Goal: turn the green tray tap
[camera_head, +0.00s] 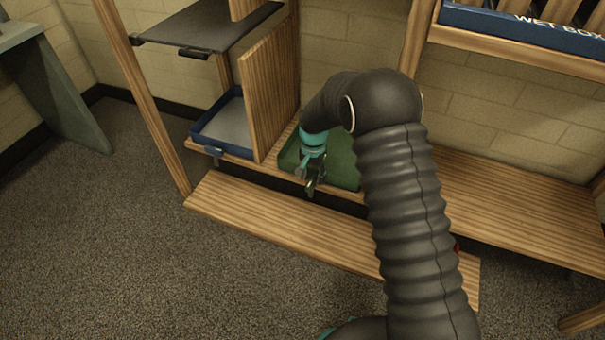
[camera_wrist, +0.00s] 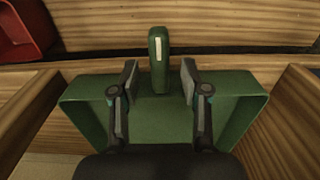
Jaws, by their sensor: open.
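The green tray (camera_head: 345,168) sits on the wooden shelf, partly hidden behind my arm. In the wrist view the green tray (camera_wrist: 82,92) fills the middle. Its tap (camera_wrist: 158,80) is a narrow green lever with a white stripe, at the tray's edge, its length running up and down the picture. My gripper (camera_wrist: 159,76) is open, with one finger on each side of the tap and a visible gap on both sides. In the head view my gripper (camera_head: 312,184) is at the tray's front edge, and the tap is hard to make out there.
A blue tray (camera_head: 205,128) stands to the left behind a wooden divider (camera_head: 268,90). A red tray (camera_wrist: 18,40) shows at the wrist view's upper left. A wooden plank (camera_head: 270,222) runs low in front of the shelf. A blue wet box (camera_head: 520,30) is upper right.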

